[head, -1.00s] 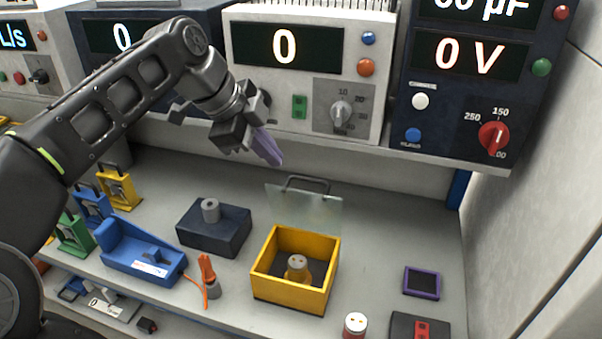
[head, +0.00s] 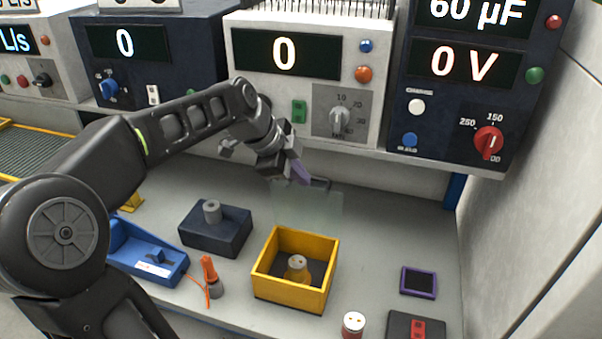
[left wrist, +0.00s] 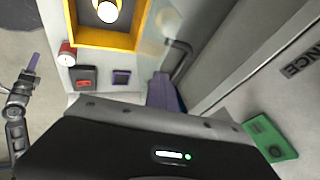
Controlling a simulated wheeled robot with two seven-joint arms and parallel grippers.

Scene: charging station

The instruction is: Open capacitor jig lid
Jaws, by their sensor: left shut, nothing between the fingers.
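The capacitor jig is a yellow open-topped box (head: 288,291) on the bench, with a small pale cylinder (head: 298,262) standing inside. Its clear lid (head: 312,213) stands raised at the back edge of the box, with a dark handle (head: 321,183) along its top. In the left wrist view the yellow box (left wrist: 90,38) and the handle (left wrist: 181,58) also show. My left gripper (head: 302,174) is shut and empty, its purple fingertips at the lid's top beside the handle; I cannot tell if they touch. My right gripper (left wrist: 32,70) shows small at the left wrist view's left edge; its jaw state is unclear.
A red-and-white cylinder (head: 353,325) and a purple-edged pad (head: 418,281) lie right. Instrument panels (head: 300,80) overhang behind.

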